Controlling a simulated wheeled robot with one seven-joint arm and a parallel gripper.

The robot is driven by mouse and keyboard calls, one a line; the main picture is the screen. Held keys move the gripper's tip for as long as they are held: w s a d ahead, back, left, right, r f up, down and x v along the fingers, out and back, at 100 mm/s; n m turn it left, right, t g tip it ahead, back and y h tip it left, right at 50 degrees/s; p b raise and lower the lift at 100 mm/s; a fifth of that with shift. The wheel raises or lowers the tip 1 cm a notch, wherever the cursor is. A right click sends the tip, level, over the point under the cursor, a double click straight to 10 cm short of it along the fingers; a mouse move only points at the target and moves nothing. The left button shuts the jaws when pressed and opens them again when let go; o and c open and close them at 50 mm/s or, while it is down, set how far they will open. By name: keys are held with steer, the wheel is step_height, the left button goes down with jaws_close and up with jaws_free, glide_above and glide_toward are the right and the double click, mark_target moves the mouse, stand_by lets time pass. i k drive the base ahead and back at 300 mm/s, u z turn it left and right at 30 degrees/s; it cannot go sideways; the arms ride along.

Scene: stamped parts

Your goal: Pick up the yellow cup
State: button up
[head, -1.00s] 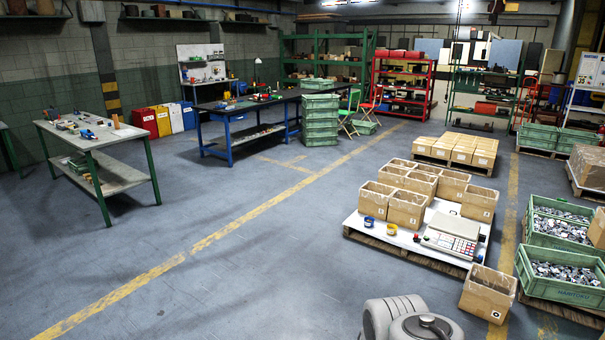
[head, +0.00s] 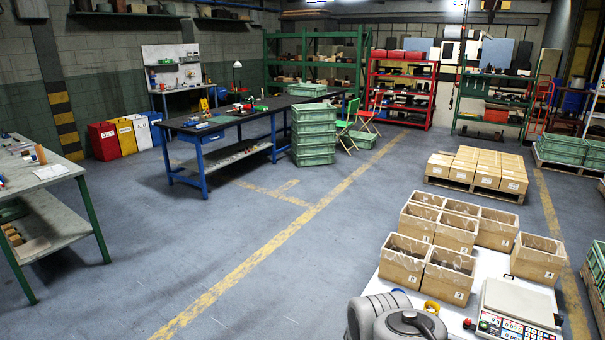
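My gripper is not in view.
Open cardboard boxes (head: 450,275) stand behind the yellow cup, and a scale with a keypad (head: 515,310) is to its right. A blue-legged workbench (head: 225,140) and stacked green crates (head: 313,135) are farther back. The floor at centre left is clear.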

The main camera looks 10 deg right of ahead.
mark_target(434, 308)
steer(key=i, duration=0.45)
steer(key=z, duration=1.95)
steer(key=i, duration=1.85)
steer(key=u, duration=2.8)
